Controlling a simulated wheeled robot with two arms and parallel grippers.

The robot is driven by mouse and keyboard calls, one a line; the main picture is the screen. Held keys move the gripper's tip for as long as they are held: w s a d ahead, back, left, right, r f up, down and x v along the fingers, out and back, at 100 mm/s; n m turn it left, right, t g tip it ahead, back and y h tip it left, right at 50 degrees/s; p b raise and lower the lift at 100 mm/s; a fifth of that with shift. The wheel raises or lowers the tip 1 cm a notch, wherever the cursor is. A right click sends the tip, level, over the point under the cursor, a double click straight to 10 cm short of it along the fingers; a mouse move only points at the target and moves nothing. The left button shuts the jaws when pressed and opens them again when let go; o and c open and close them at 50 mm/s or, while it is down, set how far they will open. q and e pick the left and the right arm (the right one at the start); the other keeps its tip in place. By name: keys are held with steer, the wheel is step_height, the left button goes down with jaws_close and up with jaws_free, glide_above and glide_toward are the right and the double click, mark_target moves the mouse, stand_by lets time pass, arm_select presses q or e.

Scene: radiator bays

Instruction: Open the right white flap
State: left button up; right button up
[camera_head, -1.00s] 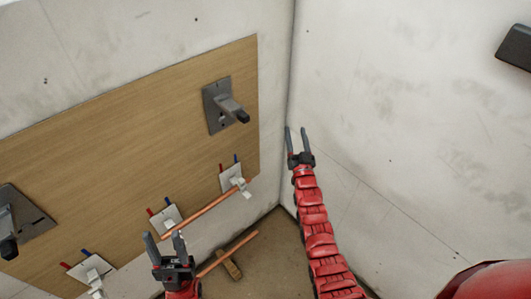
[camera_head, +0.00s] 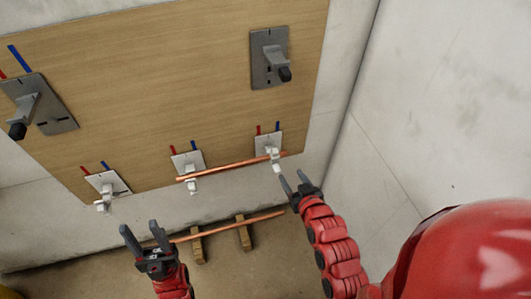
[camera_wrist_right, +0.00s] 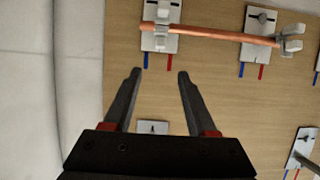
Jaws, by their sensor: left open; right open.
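The right white flap (camera_head: 276,160) hangs at the front of the right white bracket (camera_head: 267,143), low on the wooden board. A copper pipe (camera_head: 225,170) runs across the right and middle brackets. I cannot tell whether the flap is open or closed. The right bracket also shows in the right wrist view (camera_wrist_right: 158,40), with the pipe across it. My right gripper (camera_head: 293,178) is open and empty, just below and right of the flap; its fingers show apart in the right wrist view (camera_wrist_right: 158,72). My left gripper (camera_head: 139,229) is open and empty at the lower left.
The middle bracket (camera_head: 187,162) and left bracket (camera_head: 107,184) sit along the board's lower edge. Grey lever plates (camera_head: 262,70) (camera_head: 50,110) are higher up. A second copper pipe (camera_head: 232,226) rests on wooden blocks (camera_head: 243,234) on the floor. A bare wall (camera_head: 440,110) stands at right.

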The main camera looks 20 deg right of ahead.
steer(key=b, duration=0.5)
glide_toward(276, 152)
steer(key=x, duration=1.1)
steer(key=shift+c, duration=0.3)
jaws_close()
